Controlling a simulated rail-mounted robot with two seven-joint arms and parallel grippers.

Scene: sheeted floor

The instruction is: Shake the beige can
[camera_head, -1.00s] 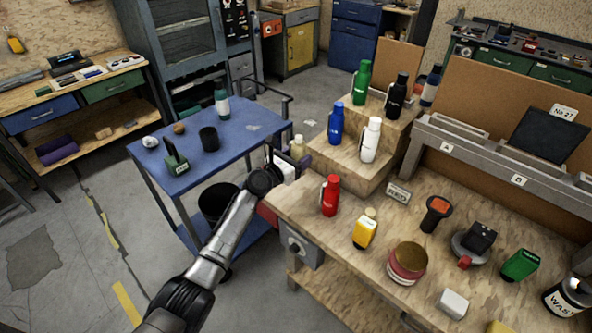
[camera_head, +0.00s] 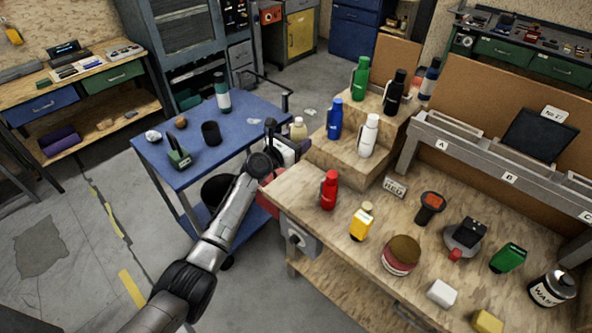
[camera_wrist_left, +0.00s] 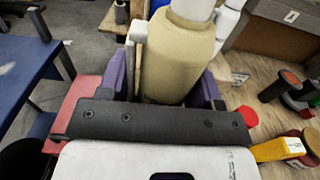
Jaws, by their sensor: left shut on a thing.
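The beige can (camera_wrist_left: 176,62) stands between the two fingers of my left gripper (camera_wrist_left: 165,88) in the left wrist view, and the gripper is shut on it. In the head view the beige can (camera_head: 298,129) shows its upper part just beyond my left gripper (camera_head: 284,140), in the gap between the blue cart and the wooden bench. Its lower part is hidden by the gripper. The can looks roughly upright and off any surface. My right gripper is not in view.
The wooden bench (camera_head: 300,190) holds a red bottle (camera_head: 329,190), a yellow bottle (camera_head: 361,222) and a round tin (camera_head: 401,255). Blue, white, green and black bottles stand on wooden steps (camera_head: 335,160). The blue cart (camera_head: 245,130) at left holds a black cup (camera_head: 211,133) and small items.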

